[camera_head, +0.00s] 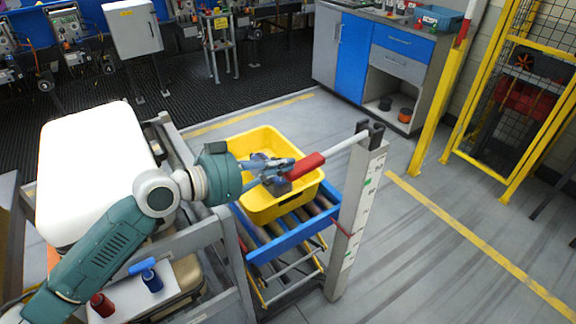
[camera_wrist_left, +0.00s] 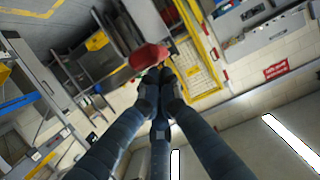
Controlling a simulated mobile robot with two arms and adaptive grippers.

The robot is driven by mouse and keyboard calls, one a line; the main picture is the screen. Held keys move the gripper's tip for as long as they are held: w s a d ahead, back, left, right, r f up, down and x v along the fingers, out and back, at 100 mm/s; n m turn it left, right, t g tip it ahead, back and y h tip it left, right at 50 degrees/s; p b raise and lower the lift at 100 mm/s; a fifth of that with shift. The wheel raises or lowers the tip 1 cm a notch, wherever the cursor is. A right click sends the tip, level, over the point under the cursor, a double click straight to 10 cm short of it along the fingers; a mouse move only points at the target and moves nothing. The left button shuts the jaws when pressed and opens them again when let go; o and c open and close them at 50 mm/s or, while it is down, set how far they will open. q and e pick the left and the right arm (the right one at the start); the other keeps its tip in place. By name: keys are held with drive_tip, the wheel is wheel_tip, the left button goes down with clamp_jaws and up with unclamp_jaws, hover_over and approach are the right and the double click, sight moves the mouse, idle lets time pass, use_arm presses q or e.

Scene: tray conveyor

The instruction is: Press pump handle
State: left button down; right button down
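The pump handle is a lever with a red grip (camera_head: 308,165) and a pale rod (camera_head: 346,144), joined to the top of a grey post (camera_head: 355,215). In the head view the rod slopes down to the left toward my gripper. My left gripper (camera_head: 285,170) is at the free end of the red grip, above the yellow bin. In the left wrist view its fingers (camera_wrist_left: 158,76) draw together at the tips, with the red grip (camera_wrist_left: 148,57) just beyond them. Contact with the grip cannot be told. My right gripper is not in view.
A yellow bin (camera_head: 285,206) sits on a blue-framed roller stand (camera_head: 292,240) under the handle. A grey-railed cart (camera_head: 195,240) stands to the left. A blue and grey cabinet (camera_head: 355,50) is at the back. The floor to the right is free.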

use_arm(q)
drive_tip(key=f+b+v, duration=0.1)
drive_tip(key=b+v, duration=0.1)
drive_tip(key=v, duration=0.5)
drive_tip(key=shift+s+a+f+b, duration=0.3)
drive_tip(key=shift+a+f, duration=0.15)
drive_tip(key=shift+f, duration=0.25)
drive_tip(key=shift+w, duration=0.1)
idle(0.4)
